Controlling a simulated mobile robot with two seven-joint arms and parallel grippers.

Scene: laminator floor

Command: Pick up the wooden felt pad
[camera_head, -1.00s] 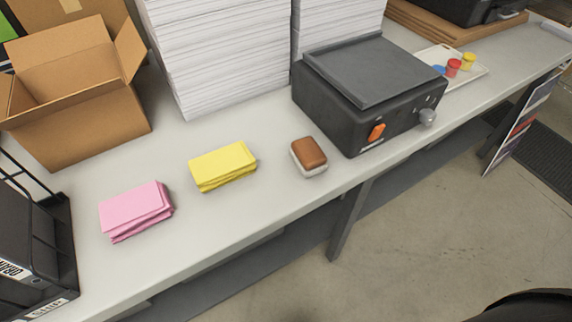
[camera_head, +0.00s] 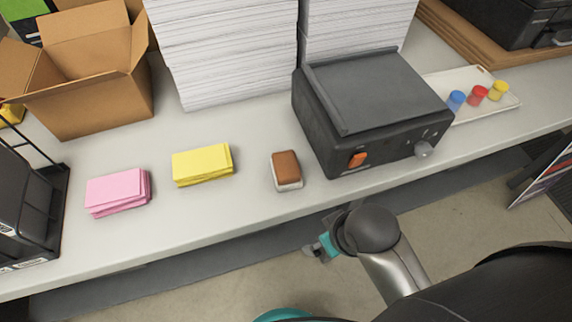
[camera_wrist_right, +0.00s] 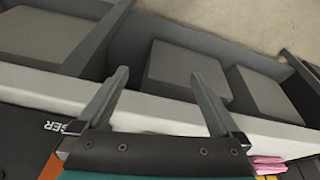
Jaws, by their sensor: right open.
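The wooden felt pad (camera_head: 286,168), a brown wooden block on a pale felt base, lies on the light grey worktop (camera_head: 240,205) just left of the black laminator. My right gripper (camera_head: 314,252) shows small in the head view, in front of the table edge and a little below and right of the pad, apart from it. In the right wrist view the right gripper (camera_wrist_right: 160,85) has its two fingers spread with nothing between them. The pad is not visible in the wrist view. My left gripper is not in view.
The black laminator (camera_head: 372,105) stands right of the pad. Yellow pads (camera_head: 203,165) and pink pads (camera_head: 117,192) lie to the left. Paper stacks (camera_head: 222,55) and a cardboard box (camera_head: 95,100) stand behind. A tray (camera_head: 460,112) holds small coloured pots. The worktop around the pad is clear.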

